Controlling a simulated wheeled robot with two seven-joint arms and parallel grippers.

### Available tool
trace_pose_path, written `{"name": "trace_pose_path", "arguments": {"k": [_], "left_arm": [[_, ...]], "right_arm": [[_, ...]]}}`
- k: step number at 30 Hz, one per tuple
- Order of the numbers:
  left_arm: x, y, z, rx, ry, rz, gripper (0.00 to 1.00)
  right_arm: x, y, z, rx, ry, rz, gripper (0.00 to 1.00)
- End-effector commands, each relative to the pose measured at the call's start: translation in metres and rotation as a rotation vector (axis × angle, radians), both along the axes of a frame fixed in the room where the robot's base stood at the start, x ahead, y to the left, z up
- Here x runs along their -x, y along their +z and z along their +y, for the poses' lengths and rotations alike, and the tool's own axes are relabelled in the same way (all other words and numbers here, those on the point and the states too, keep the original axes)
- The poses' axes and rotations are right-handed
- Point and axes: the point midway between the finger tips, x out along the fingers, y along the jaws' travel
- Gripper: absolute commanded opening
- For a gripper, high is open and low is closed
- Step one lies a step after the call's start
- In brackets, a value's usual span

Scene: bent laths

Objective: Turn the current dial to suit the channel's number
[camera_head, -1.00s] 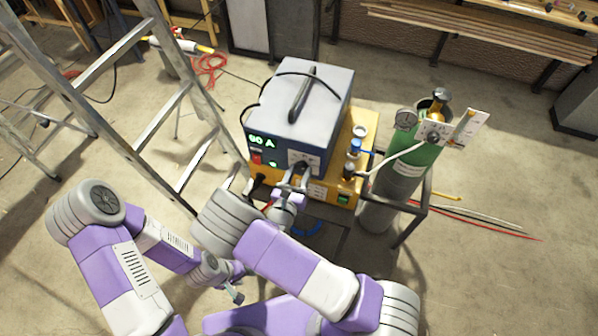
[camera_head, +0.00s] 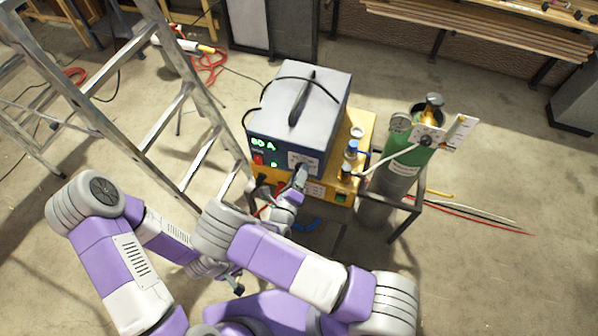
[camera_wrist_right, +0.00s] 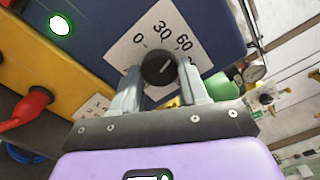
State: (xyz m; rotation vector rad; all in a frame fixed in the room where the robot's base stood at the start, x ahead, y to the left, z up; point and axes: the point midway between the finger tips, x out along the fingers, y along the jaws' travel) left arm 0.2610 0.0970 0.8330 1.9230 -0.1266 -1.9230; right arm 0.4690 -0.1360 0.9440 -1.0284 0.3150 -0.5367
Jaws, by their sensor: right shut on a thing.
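The blue-grey welding machine (camera_head: 300,110) stands on a yellow cart, its green display (camera_head: 263,144) reading what looks like 80 A. Its black current dial (camera_wrist_right: 158,68) sits on a white plate (camera_wrist_right: 150,38) marked 0, 30, 60 and a further, partly hidden number. The dial's pale mark points to the upper right. My right gripper (camera_wrist_right: 160,78) is shut on the dial, one finger on each side; in the head view the gripper (camera_head: 300,176) hides the dial. My left gripper (camera_head: 237,288) hangs low, away from the machine; its jaws are too small to judge.
A white label (camera_wrist_right: 95,108) on the yellow cart (camera_head: 360,130) is too small to read. A green and grey gas cylinder (camera_head: 405,165) with gauges stands right of the machine. A metal ladder (camera_head: 165,125) stands to the left. A red plug (camera_wrist_right: 30,105) shows in the wrist view.

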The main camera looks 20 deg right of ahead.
Motion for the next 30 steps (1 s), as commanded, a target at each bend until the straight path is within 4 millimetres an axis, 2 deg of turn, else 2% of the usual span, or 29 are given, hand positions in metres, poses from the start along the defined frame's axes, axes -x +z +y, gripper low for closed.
{"name": "trace_pose_path", "arguments": {"k": [15,30], "left_arm": [[0.000,0.015,0.000,0.000,0.000,0.000,0.43],[0.000,0.018,0.000,0.000,0.000,0.000,0.43]], "right_arm": [[0.000,0.001,0.000,0.329,0.002,0.224,0.13],[0.000,0.001,0.000,0.423,0.001,0.287,0.13]]}}
